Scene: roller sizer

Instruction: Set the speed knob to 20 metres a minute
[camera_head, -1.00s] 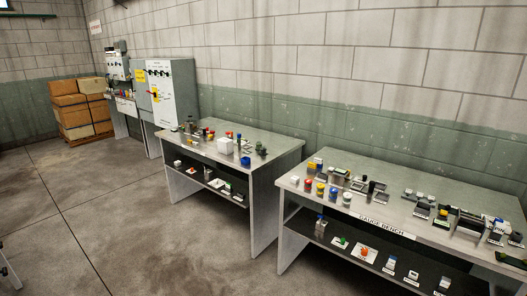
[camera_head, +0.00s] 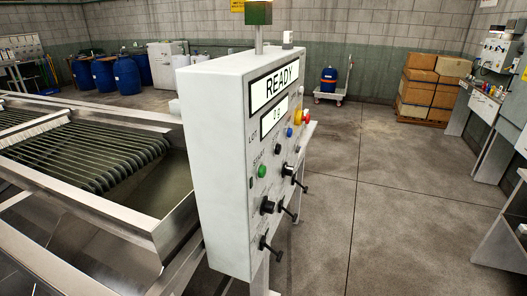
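A light grey control cabinet (camera_head: 222,180) stands upright on a post in the middle of the head view, seen at an angle. Its face has a READY sign (camera_head: 273,88) and a small display (camera_head: 274,117) with digits that I cannot read surely. Several black knobs with lever handles sit low on the face: an upper one (camera_head: 288,170), a left one (camera_head: 267,206), a middle one (camera_head: 283,206) and a lowest one (camera_head: 264,243). Their labels are too small or slanted to read, so I cannot tell which is the speed knob. My gripper is not in view.
The metal sizer with its rollers (camera_head: 85,155) fills the left side. Open concrete floor (camera_head: 370,190) lies right of the cabinet. Stacked boxes (camera_head: 420,88), a trolley (camera_head: 332,95) and blue drums (camera_head: 127,74) stand at the back. Wall cabinets and benches line the right edge.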

